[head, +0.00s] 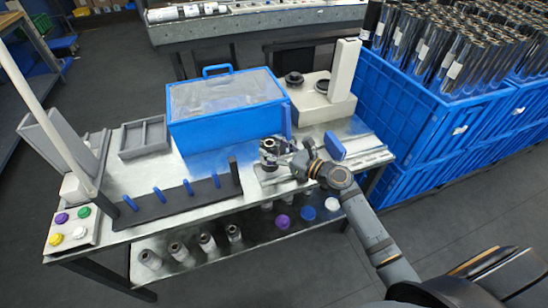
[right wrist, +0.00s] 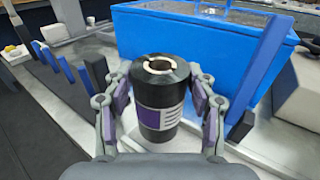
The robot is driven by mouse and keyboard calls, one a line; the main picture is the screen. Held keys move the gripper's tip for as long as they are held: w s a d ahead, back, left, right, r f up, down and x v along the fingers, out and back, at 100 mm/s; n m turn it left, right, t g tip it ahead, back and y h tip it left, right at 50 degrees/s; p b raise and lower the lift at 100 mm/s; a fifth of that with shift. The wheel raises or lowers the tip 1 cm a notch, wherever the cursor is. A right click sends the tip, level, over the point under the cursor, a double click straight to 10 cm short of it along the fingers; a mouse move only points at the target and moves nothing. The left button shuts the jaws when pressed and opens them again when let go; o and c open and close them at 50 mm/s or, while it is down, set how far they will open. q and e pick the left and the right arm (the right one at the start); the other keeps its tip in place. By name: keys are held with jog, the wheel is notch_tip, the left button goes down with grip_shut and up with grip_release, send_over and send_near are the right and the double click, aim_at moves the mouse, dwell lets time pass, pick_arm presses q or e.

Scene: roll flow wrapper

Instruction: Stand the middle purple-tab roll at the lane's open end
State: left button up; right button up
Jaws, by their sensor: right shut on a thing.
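The purple-tab roll (right wrist: 160,92) is a black cylinder with a pale core ring on top and a purple and white label. It is upright between the fingers of my right gripper (right wrist: 160,108), which is shut on it. In the head view the roll (head: 267,152) and my right gripper (head: 280,158) are over the front middle of the metal bench. I cannot tell whether the roll's base touches the surface. A dark strip with blue paddles (head: 175,203), perhaps the lane, lies to the left, with a dark upright block (head: 234,170) at its right end. My left gripper is not in view.
A blue box with a clear lid (head: 228,105) stands behind the roll. A grey tray (head: 144,137), a button panel (head: 72,228) and a white machine (head: 325,95) are also on the bench. Blue crates of rolls (head: 440,110) stand right. Several rolls sit on the lower shelf (head: 190,270).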

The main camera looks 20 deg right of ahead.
aim_at(278, 157)
jog(key=shift+w+d+f, duration=0.15)
jog(key=shift+w+f, duration=0.05)
jog(key=shift+f, duration=0.05)
jog(key=shift+f+b, duration=0.75)
jog(key=shift+f, duration=0.75)
jog(key=shift+f, duration=0.15)
jog(key=o, duration=1.4)
jog(key=shift+o, duration=0.2)
